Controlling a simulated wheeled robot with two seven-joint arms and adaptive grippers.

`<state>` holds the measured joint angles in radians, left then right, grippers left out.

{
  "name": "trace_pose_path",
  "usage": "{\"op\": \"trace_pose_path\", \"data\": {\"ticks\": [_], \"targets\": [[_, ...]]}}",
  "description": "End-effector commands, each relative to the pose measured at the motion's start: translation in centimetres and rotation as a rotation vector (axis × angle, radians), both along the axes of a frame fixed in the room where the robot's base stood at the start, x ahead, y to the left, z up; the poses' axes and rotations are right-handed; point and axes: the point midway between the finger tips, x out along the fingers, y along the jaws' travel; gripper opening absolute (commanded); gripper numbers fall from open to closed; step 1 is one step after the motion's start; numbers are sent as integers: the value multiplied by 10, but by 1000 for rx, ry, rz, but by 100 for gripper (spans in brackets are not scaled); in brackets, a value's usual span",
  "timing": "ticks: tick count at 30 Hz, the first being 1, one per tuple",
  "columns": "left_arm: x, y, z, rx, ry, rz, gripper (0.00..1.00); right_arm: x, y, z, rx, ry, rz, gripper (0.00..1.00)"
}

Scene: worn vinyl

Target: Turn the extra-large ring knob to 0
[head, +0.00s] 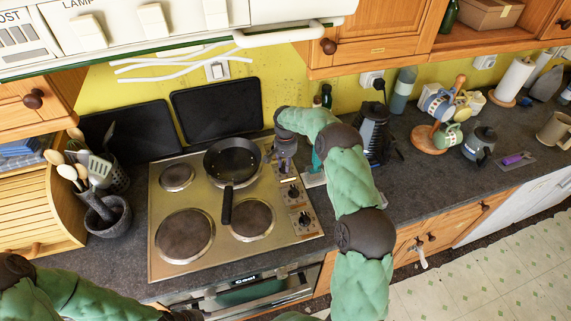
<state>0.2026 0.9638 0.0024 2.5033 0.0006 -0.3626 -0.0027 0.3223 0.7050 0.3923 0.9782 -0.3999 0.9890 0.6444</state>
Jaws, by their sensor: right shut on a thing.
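The steel hob (160,262) has a control strip on its right side with black knobs. One knob (291,192) and a nearer knob (304,218) show clear of my gripper. My right gripper (287,170) points down at the far end of this strip, shut on a knob there that its fingers mostly hide. The knob labels and dial marks are too small to read, so I cannot tell its setting. The largest-looking ring (184,235) is at the near left of the hob. My left arm shows at the lower left, with its gripper out of view.
A black frying pan (232,158) sits on the far right ring, its handle pointing nearer. A dark kettle (374,135) stands right of my right forearm. A mortar (108,216) stands left of the hob. The cooker hood (190,25) overhangs the back.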

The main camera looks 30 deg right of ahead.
Motion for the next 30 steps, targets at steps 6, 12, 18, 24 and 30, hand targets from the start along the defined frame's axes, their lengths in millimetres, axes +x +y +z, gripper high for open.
{"op": "trace_pose_path", "data": {"ticks": [6,12,18,24,30], "targets": [[0,0,-6,0,0,0,40,1,0,-1,1,-1,156,0],[0,0,-9,0,0,0,40,1,0,-1,1,1,307,0],[0,0,-11,0,0,0,40,2,-1,-1,1,1,429,0],[0,0,-12,0,0,0,40,2,-1,0,1,1,505,0],[0,0,-12,0,0,0,40,2,-1,0,1,1,536,0]]}}
